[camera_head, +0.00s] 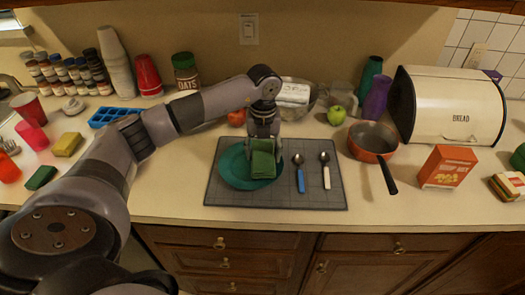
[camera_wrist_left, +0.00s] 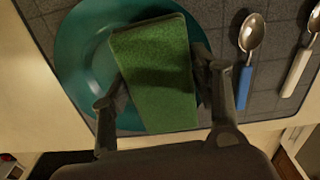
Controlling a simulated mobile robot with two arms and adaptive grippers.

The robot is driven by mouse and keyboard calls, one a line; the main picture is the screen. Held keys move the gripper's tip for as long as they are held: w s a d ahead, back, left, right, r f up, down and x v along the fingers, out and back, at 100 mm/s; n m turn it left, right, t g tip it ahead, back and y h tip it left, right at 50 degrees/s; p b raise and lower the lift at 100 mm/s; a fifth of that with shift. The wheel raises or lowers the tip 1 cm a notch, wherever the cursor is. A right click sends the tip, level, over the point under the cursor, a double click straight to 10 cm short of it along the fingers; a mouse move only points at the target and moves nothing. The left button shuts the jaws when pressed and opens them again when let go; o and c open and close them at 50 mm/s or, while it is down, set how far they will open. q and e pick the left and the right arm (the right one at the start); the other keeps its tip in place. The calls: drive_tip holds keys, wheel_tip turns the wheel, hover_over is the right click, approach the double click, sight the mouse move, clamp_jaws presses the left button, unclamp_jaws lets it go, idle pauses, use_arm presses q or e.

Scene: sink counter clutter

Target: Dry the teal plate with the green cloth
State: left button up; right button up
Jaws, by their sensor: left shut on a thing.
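The teal plate (camera_head: 233,174) lies on a dark grid mat (camera_head: 320,196) on the counter. It also fills the upper left of the left wrist view (camera_wrist_left: 82,62). The green cloth (camera_head: 263,165) is folded and sits over the right part of the plate; the left wrist view shows it (camera_wrist_left: 158,75) between my fingers. My left gripper (camera_head: 264,147) comes from above and is shut on the cloth. Whether the cloth presses on the plate or hangs just above it, I cannot tell. My right gripper is not in view.
A blue-handled spoon (camera_head: 299,175) and a white-handled spoon (camera_head: 325,170) lie on the mat right of the plate. An orange pan (camera_head: 372,140), a green apple (camera_head: 336,115) and a red box (camera_head: 447,167) stand further right. Cups, jars and sponges crowd the left.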

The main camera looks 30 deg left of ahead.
use_arm(q)
drive_tip(key=shift+r+p, duration=1.8)
drive_tip(key=shift+r, duration=1.1)
drive_tip(key=shift+r+p, duration=1.05)
drive_tip(key=shift+r, duration=0.55)
drive_tip(key=shift+f, duration=0.1)
